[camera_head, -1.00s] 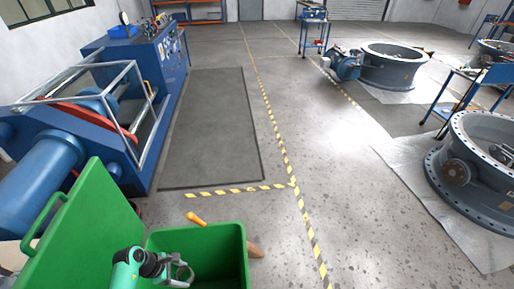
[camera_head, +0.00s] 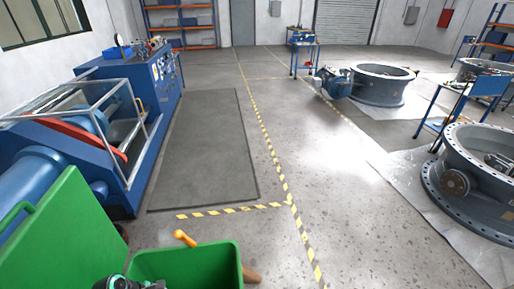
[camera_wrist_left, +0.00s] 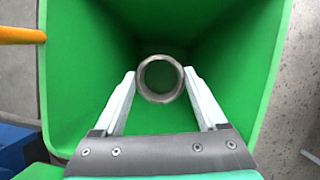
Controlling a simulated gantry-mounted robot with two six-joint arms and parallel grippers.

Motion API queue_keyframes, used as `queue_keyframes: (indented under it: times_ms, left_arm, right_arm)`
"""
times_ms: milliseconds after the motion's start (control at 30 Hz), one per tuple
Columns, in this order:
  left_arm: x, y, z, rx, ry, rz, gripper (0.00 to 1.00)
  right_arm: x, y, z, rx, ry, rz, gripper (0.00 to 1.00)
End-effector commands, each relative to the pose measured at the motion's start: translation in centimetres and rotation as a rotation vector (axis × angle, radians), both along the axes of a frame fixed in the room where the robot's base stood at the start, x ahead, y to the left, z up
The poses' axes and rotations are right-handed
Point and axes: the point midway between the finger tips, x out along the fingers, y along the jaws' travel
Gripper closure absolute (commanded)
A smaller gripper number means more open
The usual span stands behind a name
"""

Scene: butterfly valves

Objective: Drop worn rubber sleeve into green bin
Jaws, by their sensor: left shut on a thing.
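The green bin (camera_head: 205,262) stands at the bottom of the head view, its lid (camera_head: 65,245) swung open to the left. In the left wrist view I look down into the bin (camera_wrist_left: 85,60). My left gripper (camera_wrist_left: 160,80) is shut on the worn rubber sleeve (camera_wrist_left: 160,99), a short grey-brown ring held between the two pale fingers. The sleeve is over the bin's opening, with dark green walls around it; its height above the floor of the bin is hard to tell. In the head view only a piece of my left arm shows at the bottom edge; its fingers are hidden. My right gripper is not in view.
An orange handle (camera_head: 185,238) sticks up behind the bin's back rim, and a brown object (camera_head: 251,275) lies at its right. A blue machine (camera_head: 95,130) stands at left. Large valve bodies (camera_head: 382,85) stand at right. The floor between is clear.

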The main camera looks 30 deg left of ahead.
Motion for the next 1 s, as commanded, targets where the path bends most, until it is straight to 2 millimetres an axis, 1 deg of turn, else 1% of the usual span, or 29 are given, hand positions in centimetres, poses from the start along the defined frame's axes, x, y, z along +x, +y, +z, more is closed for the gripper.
queue_keyframes:
  times_ms: [33,233,267,300,400,633,733,867,1000]
  left_arm:
    - [0.0,0.0,-0.2,0.001,-0.001,0.000,0.80]
    - [0.0,0.0,0.0,0.000,0.000,0.000,0.80]
    - [0.0,0.0,0.0,0.000,0.000,0.000,0.22]
    - [0.0,0.0,0.0,0.000,0.000,0.000,0.15]
    - [0.0,0.0,0.0,0.000,0.000,0.000,0.00]
    - [0.0,0.0,0.1,0.001,-0.001,0.000,0.00]
    - [-0.2,0.2,0.9,0.001,-0.003,0.001,0.00]
    - [-0.9,0.9,3.4,0.003,-0.004,0.003,0.00]
    - [-1.9,1.8,6.6,0.003,-0.004,0.003,0.00]
  right_arm:
    - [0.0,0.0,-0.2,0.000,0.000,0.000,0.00]
    - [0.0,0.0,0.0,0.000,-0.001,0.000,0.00]
    - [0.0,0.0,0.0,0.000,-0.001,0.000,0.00]
    - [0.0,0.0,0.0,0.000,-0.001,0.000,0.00]
    - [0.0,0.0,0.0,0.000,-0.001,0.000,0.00]
    - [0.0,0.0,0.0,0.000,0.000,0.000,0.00]
    - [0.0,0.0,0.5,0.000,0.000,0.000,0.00]
    - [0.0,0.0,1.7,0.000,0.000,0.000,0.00]
    - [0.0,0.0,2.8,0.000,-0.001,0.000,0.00]
